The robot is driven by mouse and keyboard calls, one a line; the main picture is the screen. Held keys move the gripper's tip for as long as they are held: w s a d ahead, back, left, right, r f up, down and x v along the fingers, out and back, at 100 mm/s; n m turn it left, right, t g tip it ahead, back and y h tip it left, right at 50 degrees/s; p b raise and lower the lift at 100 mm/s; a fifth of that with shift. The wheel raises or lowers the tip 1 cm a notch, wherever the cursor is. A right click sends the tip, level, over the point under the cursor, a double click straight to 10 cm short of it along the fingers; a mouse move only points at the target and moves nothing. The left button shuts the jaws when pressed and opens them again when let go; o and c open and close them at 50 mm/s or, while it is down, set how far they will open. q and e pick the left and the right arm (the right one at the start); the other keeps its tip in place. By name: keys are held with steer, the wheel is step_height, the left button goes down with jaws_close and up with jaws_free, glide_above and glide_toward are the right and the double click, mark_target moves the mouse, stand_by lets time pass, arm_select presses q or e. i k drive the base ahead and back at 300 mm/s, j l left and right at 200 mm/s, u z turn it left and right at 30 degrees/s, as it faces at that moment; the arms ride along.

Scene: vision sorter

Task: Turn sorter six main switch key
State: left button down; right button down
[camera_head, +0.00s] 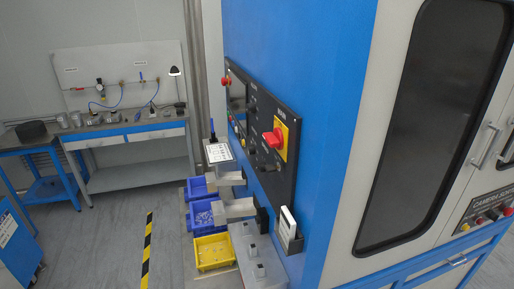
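The sorter (330,90) is a tall blue and white cabinet that fills the middle and right. A black control panel (262,110) is set in its blue side face, seen at a steep angle. A red rotary handle (273,138) on a yellow plate (284,150) sits on the panel's near part and looks like the main switch. I cannot make out its position marks or the small panel lettering. Neither of my grippers is in view, and nothing touches the switch.
Grey chutes (237,207) jut from the sorter above blue bins (203,214) and a yellow bin (214,252). A red button (226,81) is at the panel's far top. A workbench (128,130) stands at the back left. The floor (110,225) before it is clear.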

mark_target(269, 168)
steer(key=i+j+z, duration=0.35)
steer(key=j, duration=0.15)
steer(key=i+j+z, duration=0.35)
steer(key=j, duration=0.2)
steer(key=i+j+z, duration=0.3)
steer(key=j, duration=0.3)
steer(key=j+z, duration=0.35)
steer(key=j, duration=0.3)
steer(key=i+j+z, duration=0.1)
steer(key=j+z, duration=0.25)
steer(key=j, duration=0.4)
steer(key=j+z, duration=0.35)
steer(key=j, duration=0.35)
steer(key=k, duration=0.05)
